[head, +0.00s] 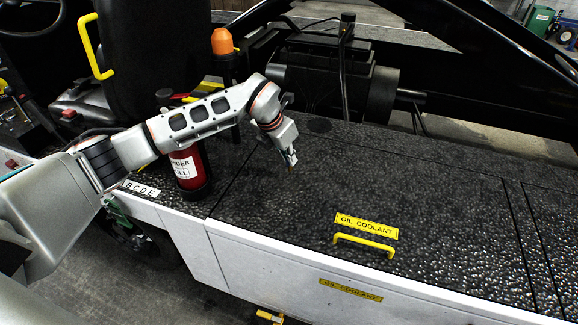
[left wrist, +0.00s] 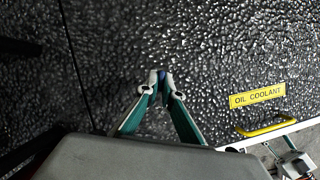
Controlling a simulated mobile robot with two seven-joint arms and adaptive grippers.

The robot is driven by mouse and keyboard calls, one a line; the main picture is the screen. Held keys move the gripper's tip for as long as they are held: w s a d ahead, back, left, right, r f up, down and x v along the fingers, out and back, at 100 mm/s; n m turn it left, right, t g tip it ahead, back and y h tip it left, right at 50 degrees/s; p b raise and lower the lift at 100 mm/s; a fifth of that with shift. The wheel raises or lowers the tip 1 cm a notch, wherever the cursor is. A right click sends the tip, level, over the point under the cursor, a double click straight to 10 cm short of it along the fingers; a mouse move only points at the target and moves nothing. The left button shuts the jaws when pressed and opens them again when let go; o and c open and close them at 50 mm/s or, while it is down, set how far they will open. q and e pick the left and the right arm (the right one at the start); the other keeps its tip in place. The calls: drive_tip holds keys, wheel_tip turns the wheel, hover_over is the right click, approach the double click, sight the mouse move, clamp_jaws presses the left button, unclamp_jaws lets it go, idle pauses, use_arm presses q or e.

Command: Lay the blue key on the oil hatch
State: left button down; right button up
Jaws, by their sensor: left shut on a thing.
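The oil hatch (head: 420,190) is a dark, bumpy panel with a yellow "OIL COOLANT" label (head: 366,227) and a yellow handle (head: 364,246) near its front edge. My left gripper (head: 291,163) is over the left part of this panel, pointing down. In the left wrist view its fingers (left wrist: 162,78) are closed together on a small blue thing, the blue key (left wrist: 162,75). Only a bit of the key shows between the fingertips; the rest is hidden. I cannot tell the exact gap to the hatch. A grey and teal part at the wrist view's lower right may be my right gripper.
A red extinguisher (head: 188,168) stands left of the hatch, behind my left arm. An orange beacon (head: 222,42) and a black motor-like cylinder (head: 375,92) are behind. A black seat (head: 140,50) stands at the back left. The hatch's middle and right are clear.

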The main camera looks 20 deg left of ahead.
sight(287, 162)
use_arm(q)
drive_tip(key=shift+f, duration=1.9)
drive_tip(key=c, duration=2.2)
unclamp_jaws()
drive_tip(key=shift+f, duration=0.1)
drive_tip(key=shift+c, duration=0.2)
drive_tip(key=v, duration=1.2)
